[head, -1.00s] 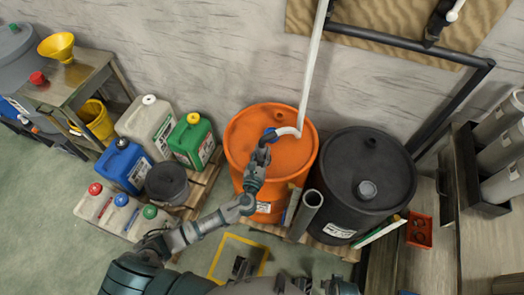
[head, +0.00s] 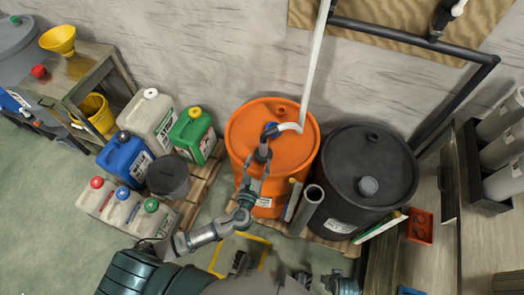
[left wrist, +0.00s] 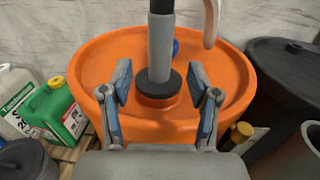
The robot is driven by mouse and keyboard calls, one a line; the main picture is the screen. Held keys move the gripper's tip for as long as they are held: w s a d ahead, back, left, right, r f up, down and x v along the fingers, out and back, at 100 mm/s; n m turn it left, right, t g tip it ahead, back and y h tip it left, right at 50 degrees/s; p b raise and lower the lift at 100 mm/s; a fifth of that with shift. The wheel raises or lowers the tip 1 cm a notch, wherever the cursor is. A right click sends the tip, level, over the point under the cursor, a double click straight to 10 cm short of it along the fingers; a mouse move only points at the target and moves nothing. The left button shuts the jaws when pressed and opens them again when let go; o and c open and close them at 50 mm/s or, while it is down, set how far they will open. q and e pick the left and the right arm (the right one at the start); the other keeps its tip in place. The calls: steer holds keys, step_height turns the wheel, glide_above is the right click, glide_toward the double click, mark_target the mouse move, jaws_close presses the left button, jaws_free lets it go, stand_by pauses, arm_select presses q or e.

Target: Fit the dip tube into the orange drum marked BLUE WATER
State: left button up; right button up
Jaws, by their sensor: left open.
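The orange drum (head: 240,137) stands on a pallet against the wall, with a white label too small to read. The dip tube's head, a grey cylinder with a dark top and black collar (left wrist: 160,45), stands upright in the left wrist view. Its collar meets the raised orange ring on the lid; anything below is hidden.
A black drum (head: 345,160) stands close right of the orange drum. A green jug (head: 190,130) and several other containers stand left. The pipe frame (head: 400,43) is overhead right.

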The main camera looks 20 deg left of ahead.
arm_select(q)
steer(key=s, duration=0.5)
steer(key=shift+d, duration=0.15)
